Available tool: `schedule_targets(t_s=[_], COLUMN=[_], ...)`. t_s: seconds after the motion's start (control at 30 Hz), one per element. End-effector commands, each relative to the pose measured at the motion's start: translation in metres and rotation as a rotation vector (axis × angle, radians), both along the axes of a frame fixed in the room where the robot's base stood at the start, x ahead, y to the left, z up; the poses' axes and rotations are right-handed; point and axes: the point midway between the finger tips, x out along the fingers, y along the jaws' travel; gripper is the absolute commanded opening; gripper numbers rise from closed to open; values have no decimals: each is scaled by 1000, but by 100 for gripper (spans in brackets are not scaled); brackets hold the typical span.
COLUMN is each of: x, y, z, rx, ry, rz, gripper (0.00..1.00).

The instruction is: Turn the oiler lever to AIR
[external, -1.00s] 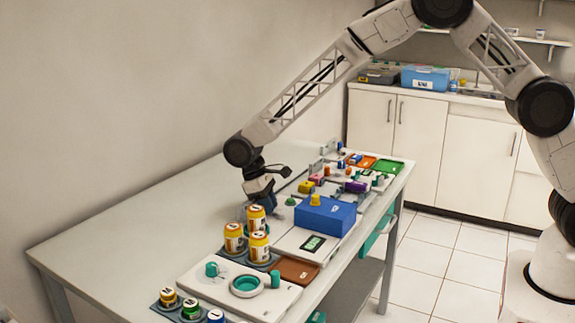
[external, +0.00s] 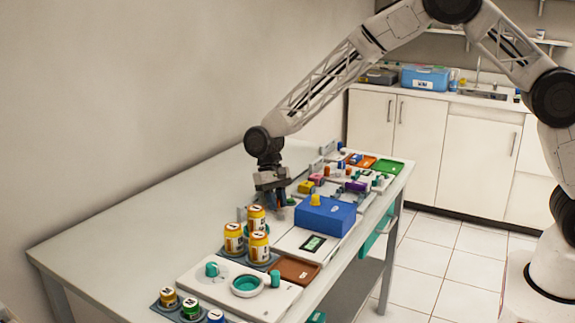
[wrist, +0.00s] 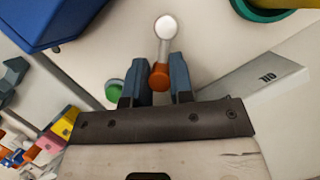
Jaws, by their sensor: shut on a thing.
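The oiler lever (wrist: 163,50) shows in the wrist view as a short grey rod with a white round end and an orange knob (wrist: 159,77). My gripper (wrist: 157,82) is shut on the orange knob, which sits between its two blue-grey fingers. A grey block marked OIL (wrist: 262,77) stands to the right of the fingers. No AIR label can be read. In the external view my gripper (external: 279,205) points down at the table, behind the blue box. The lever is hidden there by the fingers.
A green round piece (wrist: 114,91) lies just left of the fingers. The blue box (external: 325,216) is close by on the right in the external view. Several orange-and-white jars (external: 258,247) stand in front. The table's left side (external: 150,225) is clear.

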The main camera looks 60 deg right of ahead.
Motion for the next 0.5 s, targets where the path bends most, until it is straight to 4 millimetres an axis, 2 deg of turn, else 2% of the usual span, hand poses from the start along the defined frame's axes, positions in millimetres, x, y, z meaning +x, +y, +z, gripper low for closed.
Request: schedule_targets(t_s=[0.2,0.5], x=[-4,-5], y=[-3,-4], z=[1,0], rx=[-1,0], ry=[-1,0], rz=[-113,-162], gripper=[0,0])
